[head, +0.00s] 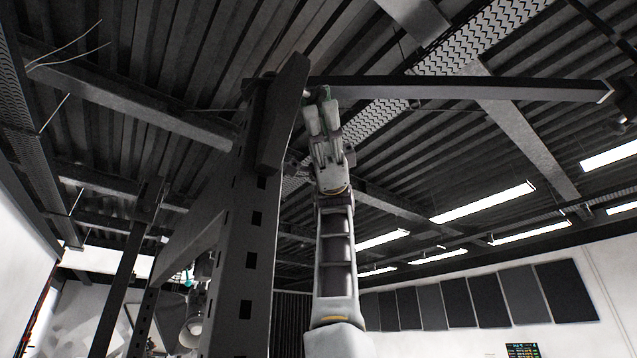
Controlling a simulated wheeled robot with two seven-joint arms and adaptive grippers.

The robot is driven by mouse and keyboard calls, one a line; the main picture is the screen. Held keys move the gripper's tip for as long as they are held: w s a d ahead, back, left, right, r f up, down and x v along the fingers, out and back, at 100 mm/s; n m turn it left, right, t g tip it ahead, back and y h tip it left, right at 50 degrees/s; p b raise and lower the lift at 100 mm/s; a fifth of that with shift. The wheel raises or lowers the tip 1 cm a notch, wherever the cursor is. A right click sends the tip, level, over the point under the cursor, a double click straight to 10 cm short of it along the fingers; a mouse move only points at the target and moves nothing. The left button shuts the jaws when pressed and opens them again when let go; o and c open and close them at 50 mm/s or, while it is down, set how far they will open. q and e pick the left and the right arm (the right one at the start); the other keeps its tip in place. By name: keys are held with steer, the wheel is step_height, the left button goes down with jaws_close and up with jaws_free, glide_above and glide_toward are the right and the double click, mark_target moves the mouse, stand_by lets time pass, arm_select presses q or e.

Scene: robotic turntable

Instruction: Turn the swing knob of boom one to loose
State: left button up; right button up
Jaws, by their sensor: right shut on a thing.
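A long dark boom (460,88) runs to the right from the top of a dark upright post (247,240). At the boom's inner end, beside the post, a small green knob (325,92) shows partly. My right gripper (320,104) reaches up from below and is shut on this knob, its fingers hiding most of it. I cannot read the knob's setting or any label on it, nor tell which boom number this is. My left gripper is not in view.
The perforated post stands close to the left of my right arm. A diagonal brace (190,240) joins it from the lower left. The space right of my arm, below the boom, looks clear.

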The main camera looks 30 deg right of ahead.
steer(key=shift+r+n+t+h, duration=0.1)
steer(key=shift+n+t+h, duration=0.5)
steer(key=shift+n, duration=0.4)
stand_by(0.8)
steer(key=o, duration=1)
steer(key=shift+o, duration=0.2)
steer(key=shift+f+m+g+y, duration=0.15)
steer(key=shift+m+g+y, duration=0.25)
steer(key=shift+m+y, duration=0.4)
steer(key=shift+f+m+g+y, duration=0.1)
steer(key=shift+m+g+y, duration=0.35)
steer(key=shift+m, duration=0.65)
steer(key=shift+s+f+m+t+y, duration=0.1)
steer(key=shift+m+t+y, duration=0.1)
steer(key=shift+m+y, duration=0.85)
steer(key=shift+s+f+m+t+y, duration=0.1)
steer(key=shift+m+t+y, duration=0.05)
steer(key=shift+m+y, duration=0.85)
